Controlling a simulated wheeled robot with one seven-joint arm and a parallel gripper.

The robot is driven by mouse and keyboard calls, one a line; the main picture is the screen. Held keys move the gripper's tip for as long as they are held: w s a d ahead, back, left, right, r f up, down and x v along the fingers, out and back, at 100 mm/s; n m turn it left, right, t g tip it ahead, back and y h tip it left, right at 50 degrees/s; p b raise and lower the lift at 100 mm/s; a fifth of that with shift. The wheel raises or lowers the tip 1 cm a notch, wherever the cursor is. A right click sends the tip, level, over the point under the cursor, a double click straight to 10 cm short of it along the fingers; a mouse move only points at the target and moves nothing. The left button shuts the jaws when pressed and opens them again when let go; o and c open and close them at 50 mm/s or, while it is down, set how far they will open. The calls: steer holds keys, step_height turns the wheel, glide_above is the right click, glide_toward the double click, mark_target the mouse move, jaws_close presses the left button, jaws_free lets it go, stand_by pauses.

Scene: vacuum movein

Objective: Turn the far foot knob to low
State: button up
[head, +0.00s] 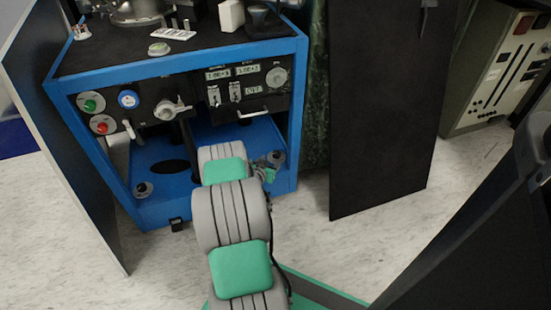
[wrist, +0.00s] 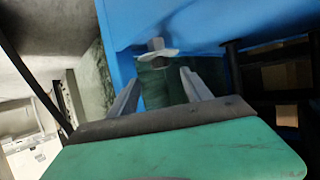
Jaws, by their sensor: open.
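The blue cart (head: 215,215) stands at the upper left in the head view, with its lower shelf open at the front. A dark round foot knob (head: 277,157) sits at the right corner of that shelf, and a similar foot knob (head: 143,189) sits at the left corner. My gripper (head: 268,168) is low at the right corner, close to the right knob. In the wrist view my gripper (wrist: 160,82) is open, with nothing held. A pale winged handle (wrist: 157,50) on a dark green cylinder shows beyond and between the fingers. Its setting cannot be read.
A control panel (head: 152,108) with knobs and switches fronts the cart above the shelf. A black panel (head: 378,120) stands to the right, and a grey panel (head: 60,130) stands along the left side.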

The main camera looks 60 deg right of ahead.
mark_target(276, 154)
steer(key=b+x, duration=0.3)
steer(key=x, duration=0.4)
steer(key=shift+f, duration=0.1)
steer(key=shift+w+d+b, duration=0.1)
steer(key=shift+d+b, duration=0.2)
steer(key=shift+d, duration=0.05)
jaws_close()
